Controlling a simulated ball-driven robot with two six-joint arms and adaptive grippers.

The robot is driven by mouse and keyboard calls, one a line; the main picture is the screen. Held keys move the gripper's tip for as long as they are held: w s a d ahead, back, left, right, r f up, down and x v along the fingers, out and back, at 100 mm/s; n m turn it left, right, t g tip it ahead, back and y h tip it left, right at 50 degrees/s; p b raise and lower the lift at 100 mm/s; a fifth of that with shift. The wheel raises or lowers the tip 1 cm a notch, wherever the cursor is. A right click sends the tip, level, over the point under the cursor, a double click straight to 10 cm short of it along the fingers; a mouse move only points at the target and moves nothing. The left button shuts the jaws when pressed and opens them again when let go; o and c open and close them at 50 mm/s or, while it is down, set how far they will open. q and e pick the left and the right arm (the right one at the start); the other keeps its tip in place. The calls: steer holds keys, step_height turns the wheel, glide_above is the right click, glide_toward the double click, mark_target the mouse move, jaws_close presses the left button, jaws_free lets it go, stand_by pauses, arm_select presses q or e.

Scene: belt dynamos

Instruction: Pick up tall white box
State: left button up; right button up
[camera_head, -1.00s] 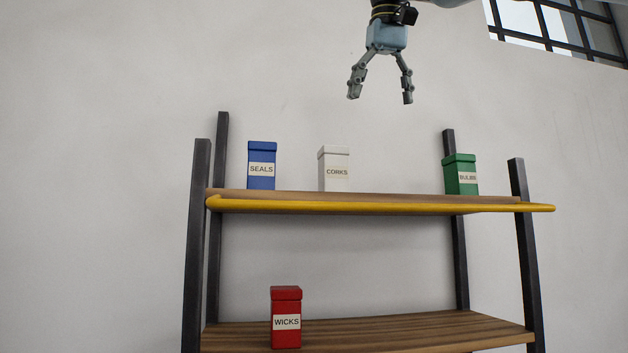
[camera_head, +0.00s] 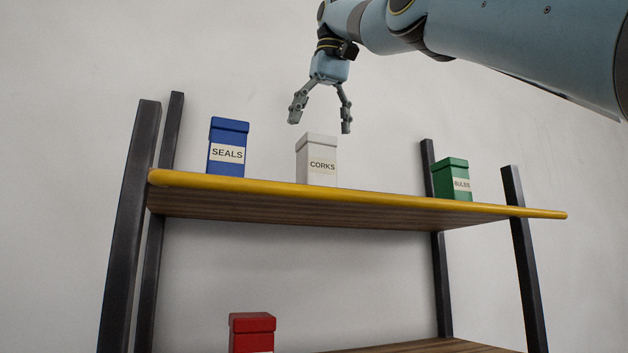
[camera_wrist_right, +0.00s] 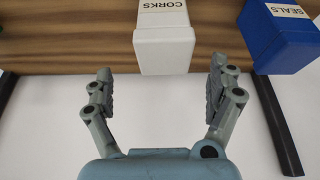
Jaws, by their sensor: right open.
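The tall white box (camera_head: 317,164), labelled CORKS, stands upright on the upper shelf (camera_head: 395,200) between the blue and green boxes. My right gripper (camera_head: 320,122) is open and empty, just above the white box's lid in the head view, with its fingers pointing down. In the right wrist view, the white box (camera_wrist_right: 162,38) is at the top centre, and the open fingers of my right gripper (camera_wrist_right: 160,82) are spread to either side below it, with nothing between them. My left gripper is not in view.
A blue SEALS box (camera_head: 228,147) stands left of the white box, and a green BULBS box (camera_head: 453,180) stands farther right. A yellow rail (camera_head: 260,186) runs along the shelf's front edge. A red box (camera_head: 251,333) is on the lower shelf. Dark posts (camera_head: 130,220) frame the sides.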

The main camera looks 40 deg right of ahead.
mark_target(316, 143)
steer(key=b+x, duration=0.1)
steer(key=x, duration=0.2)
steer(key=b+x, duration=0.1)
steer(key=shift+s+a+f+b, duration=0.15)
steer(key=shift+a+f+b, duration=0.15)
steer(key=shift+a, duration=0.05)
steer(key=shift+w+f, duration=0.25)
steer(key=shift+f, duration=0.05)
steer(key=shift+w+d, duration=0.1)
steer(key=shift+r, duration=0.15)
steer(key=c, duration=1.7)
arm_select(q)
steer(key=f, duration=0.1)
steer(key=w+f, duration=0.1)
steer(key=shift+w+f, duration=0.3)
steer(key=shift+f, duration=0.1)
arm_select(e)
steer(key=shift+c, duration=0.4)
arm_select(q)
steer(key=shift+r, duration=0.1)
